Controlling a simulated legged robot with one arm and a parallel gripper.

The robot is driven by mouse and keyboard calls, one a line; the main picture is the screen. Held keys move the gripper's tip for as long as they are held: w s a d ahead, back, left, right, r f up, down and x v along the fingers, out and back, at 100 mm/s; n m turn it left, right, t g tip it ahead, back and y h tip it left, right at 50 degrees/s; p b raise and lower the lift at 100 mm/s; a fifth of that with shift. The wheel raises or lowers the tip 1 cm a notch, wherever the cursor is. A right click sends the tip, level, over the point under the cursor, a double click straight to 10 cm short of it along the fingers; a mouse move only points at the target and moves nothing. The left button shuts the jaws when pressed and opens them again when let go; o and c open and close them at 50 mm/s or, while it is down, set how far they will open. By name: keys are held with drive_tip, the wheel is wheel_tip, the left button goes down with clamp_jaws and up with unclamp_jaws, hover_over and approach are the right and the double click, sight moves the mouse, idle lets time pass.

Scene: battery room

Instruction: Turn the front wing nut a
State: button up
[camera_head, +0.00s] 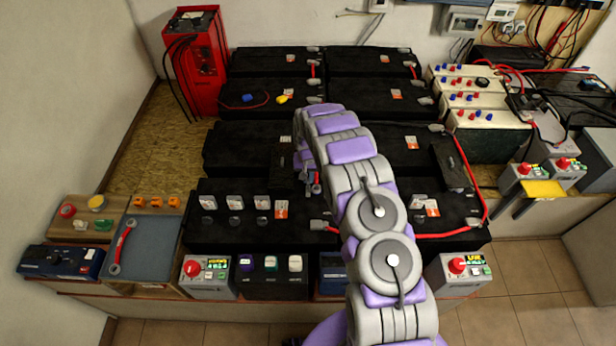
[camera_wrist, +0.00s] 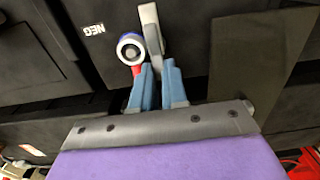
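In the wrist view, a round piece with a blue rim and white ring (camera_wrist: 131,48) sits on the black battery face, with a bit of red below it. A grey upright tab (camera_wrist: 150,28), perhaps a wing of the nut, stands just right of it. My gripper (camera_wrist: 158,66) has two blue fingers whose tips lie close together at the tab's lower end. I cannot tell whether they touch or grip it. In the head view my arm reaches over the middle batteries and hides most of my gripper and the nut; small red parts (camera_head: 316,186) show beside it.
Black batteries (camera_head: 240,148) stand in rows around my arm. Red cables (camera_head: 466,160) run at the right. A red charger (camera_head: 199,60) stands back left. A front shelf holds a grey box with a red knob (camera_head: 205,277) and a blue-grey tray (camera_head: 150,250).

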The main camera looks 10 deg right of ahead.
clamp_jaws()
drive_tip(key=shift+a+p, duration=0.1)
drive_tip(key=shift+p, duration=0.2)
drive_tip(key=n+p, duration=0.2)
drive_tip(key=n, duration=0.1)
drive_tip(key=shift+a+r, duration=0.2)
drive_tip(key=n+p, duration=0.2)
drive_tip(key=n, duration=0.1)
drive_tip(key=a+n+p, duration=0.1)
drive_tip(key=n+p, duration=0.1)
drive_tip(key=n, duration=0.1)
drive_tip(key=shift+s+p, duration=0.15)
drive_tip(key=shift+p, duration=0.25)
drive_tip(key=n+p, duration=0.2)
drive_tip(key=n, duration=0.1)
drive_tip(key=n+p, duration=0.1)
drive_tip(key=shift+s+a+n, duration=0.25)
drive_tip(key=shift+a+n, duration=0.05)
drive_tip(key=shift+n, duration=0.1)
drive_tip(key=shift+s+f+n+p, duration=0.1)
drive_tip(key=shift+s+n+p, duration=0.15)
drive_tip(key=shift+n+p, duration=0.6)
drive_tip(key=shift+s+a+n, duration=0.1)
drive_tip(key=shift+n, duration=1.05)
